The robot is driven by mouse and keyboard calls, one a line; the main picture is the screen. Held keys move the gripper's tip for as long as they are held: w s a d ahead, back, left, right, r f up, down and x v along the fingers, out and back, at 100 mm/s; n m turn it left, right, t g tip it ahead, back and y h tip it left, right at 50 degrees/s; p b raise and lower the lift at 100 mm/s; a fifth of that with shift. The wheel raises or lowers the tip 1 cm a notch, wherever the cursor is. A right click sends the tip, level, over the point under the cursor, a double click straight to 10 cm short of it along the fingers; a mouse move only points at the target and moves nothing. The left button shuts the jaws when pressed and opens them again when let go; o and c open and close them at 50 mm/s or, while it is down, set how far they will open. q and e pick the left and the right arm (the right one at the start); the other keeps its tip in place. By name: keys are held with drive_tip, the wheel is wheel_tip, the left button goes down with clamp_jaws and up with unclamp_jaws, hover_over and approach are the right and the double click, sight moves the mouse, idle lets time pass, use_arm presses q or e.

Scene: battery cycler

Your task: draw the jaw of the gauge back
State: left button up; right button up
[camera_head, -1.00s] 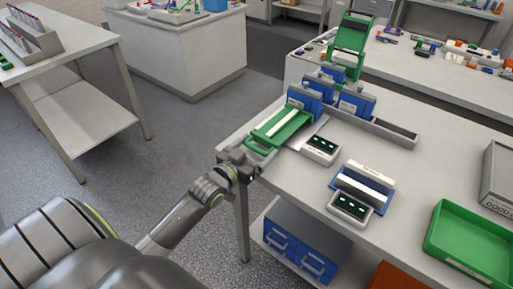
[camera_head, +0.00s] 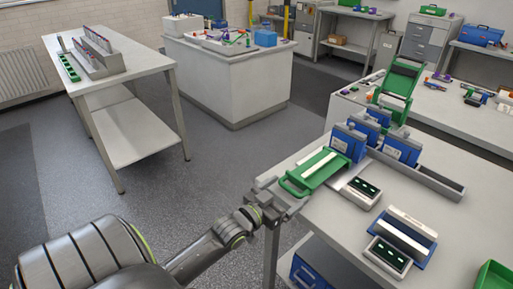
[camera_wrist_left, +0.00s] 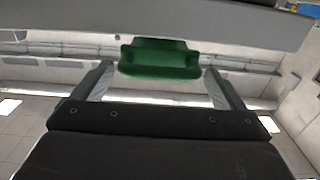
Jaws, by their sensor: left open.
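A gauge with a green tray-like part (camera_head: 319,168) sits at the near left corner of the bench. The green part carries a pale bar and ends in a loop handle (camera_head: 292,188) over the bench edge. Its small display box (camera_head: 361,192) stands beside it. My left gripper (camera_head: 284,196) is open at the handle. In the left wrist view a green piece (camera_wrist_left: 160,60) shows between the two spread fingers, with gaps at both sides. I cannot tell whether the fingers touch it. My right gripper is out of view.
A second gauge on a blue base (camera_head: 404,236) stands nearer on the bench. Blue upright blocks (camera_head: 402,150) and a grey rail (camera_head: 432,181) lie behind. A green bin (camera_head: 494,276) is at the lower right. The floor left of the bench is clear.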

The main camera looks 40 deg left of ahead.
use_arm(q)
drive_tip(key=s+a+p, duration=0.1)
drive_tip(key=s+p, duration=0.3)
drive_tip(key=s, duration=1.2)
drive_tip(key=shift+a, duration=0.1)
drive_tip(key=s+a+f+n+g+y, duration=0.1)
drive_tip(key=s+a+f+g, duration=0.15)
drive_tip(key=f, duration=0.75)
drive_tip(key=s+a+f+g+y, duration=0.1)
drive_tip(key=s+f+g, duration=0.15)
drive_tip(key=f, duration=0.75)
drive_tip(key=s+a+f+n+g+y, duration=0.1)
drive_tip(key=s+a+f+g, duration=0.15)
drive_tip(key=f, duration=0.65)
drive_tip(key=s+d+f+g, duration=0.4)
drive_tip(key=s+d+f, duration=0.1)
drive_tip(key=s+f, duration=0.4)
drive_tip(key=s+d+f+g, duration=0.5)
drive_tip(key=s+f, duration=0.4)
drive_tip(key=s, duration=0.1)
drive_tip(key=shift+f+m+h, duration=0.3)
drive_tip(key=shift+f+h, duration=0.05)
drive_tip(key=shift+h, duration=0.05)
